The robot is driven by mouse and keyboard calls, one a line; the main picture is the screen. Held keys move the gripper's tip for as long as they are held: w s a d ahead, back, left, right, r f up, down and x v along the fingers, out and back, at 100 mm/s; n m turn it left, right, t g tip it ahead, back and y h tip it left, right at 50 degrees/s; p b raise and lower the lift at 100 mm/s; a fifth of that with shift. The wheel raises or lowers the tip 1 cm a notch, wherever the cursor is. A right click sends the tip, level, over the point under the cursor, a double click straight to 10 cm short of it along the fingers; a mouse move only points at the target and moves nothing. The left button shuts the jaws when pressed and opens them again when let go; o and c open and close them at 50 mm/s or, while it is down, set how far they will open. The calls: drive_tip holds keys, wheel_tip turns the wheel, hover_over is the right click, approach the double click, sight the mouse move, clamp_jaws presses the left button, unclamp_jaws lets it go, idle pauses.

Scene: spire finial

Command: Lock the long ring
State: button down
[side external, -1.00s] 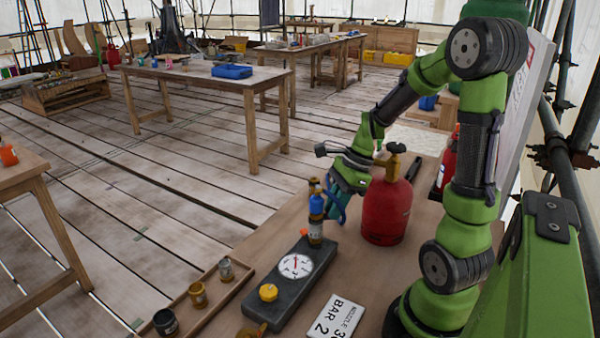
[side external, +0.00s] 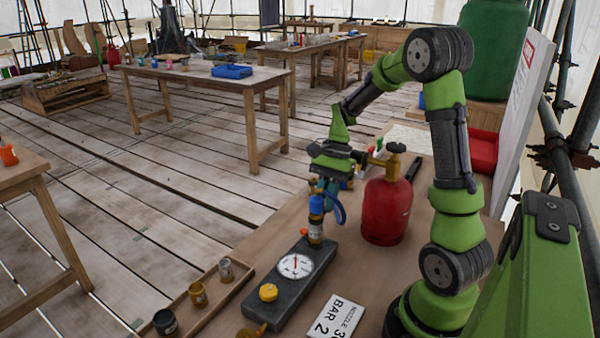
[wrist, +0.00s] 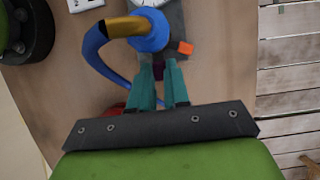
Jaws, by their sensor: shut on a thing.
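A blue ring (side external: 316,206) sits on an upright brass-coloured fitting (side external: 315,233) at the far end of a dark gauge block (side external: 282,290). The wrist view shows the blue ring (wrist: 150,42) with a brass tube (wrist: 124,27) across it and a blue hose (wrist: 92,62) curving away. My gripper (side external: 324,187) is at the top of the fitting. In the wrist view its teal fingers (wrist: 158,68) reach the near edge of the blue ring and are shut on it; the exact contact is partly hidden. I cannot tell whether the ring is locked.
A red gas bottle (side external: 387,211) with a brass valve stands close to the right of the fitting. An orange piece (wrist: 185,47) is beside the ring. The block bears a white dial (side external: 295,266) and yellow knob (side external: 268,292). A tray of small pots (side external: 198,294) lies left.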

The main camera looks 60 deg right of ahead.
drive_tip(key=shift+w+a+n+g+h, duration=0.2)
drive_tip(key=shift+w+n+g, duration=0.3)
drive_tip(key=shift+n, duration=0.8)
drive_tip(key=shift+w+a+n+g+h, duration=0.2)
drive_tip(key=shift+w+n+g, duration=0.3)
drive_tip(key=shift+n, duration=0.8)
drive_tip(key=shift+w+a+n+g+h, duration=0.2)
drive_tip(key=shift+w+n+g, duration=0.25)
drive_tip(key=shift+n, duration=0.85)
drive_tip(key=shift+w, duration=0.1)
drive_tip(key=c, duration=1.1)
unclamp_jaws()
drive_tip(key=shift+r, duration=0.1)
drive_tip(key=v, duration=1.6)
drive_tip(key=shift+w+d+r, duration=0.15)
drive_tip(key=shift+r, duration=0.2)
